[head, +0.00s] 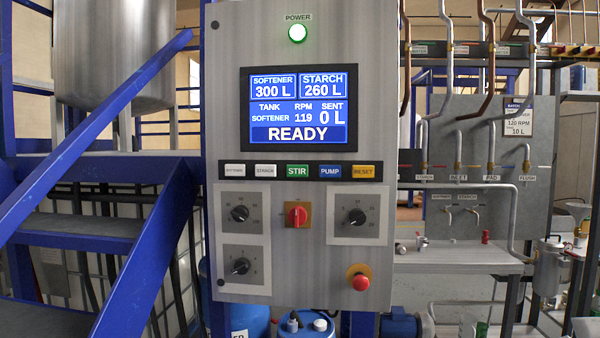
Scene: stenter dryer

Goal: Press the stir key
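The green STIR key (297,171) sits in the middle of a row of keys on the grey control panel (350,280). To its left are two white keys, the nearer one (265,170) reading STARCH. To its right are the blue PUMP key (330,171) and the orange RESET key (363,171). The screen (300,108) above reads SOFTENER 300 L, STARCH 260 L, TANK SOFTENER, RPM 119, SENT 0 L and READY. Neither of my grippers is in the head view, and nothing covers the keys.
Below the keys are knobs, a red switch (297,214) and a red mushroom button (359,281). A green POWER lamp (297,32) is lit on top. Blue stairs (130,190) stand close at left; pipes and a bench (450,260) stand at right. A card (518,118) reads 120 RPM, 10 L.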

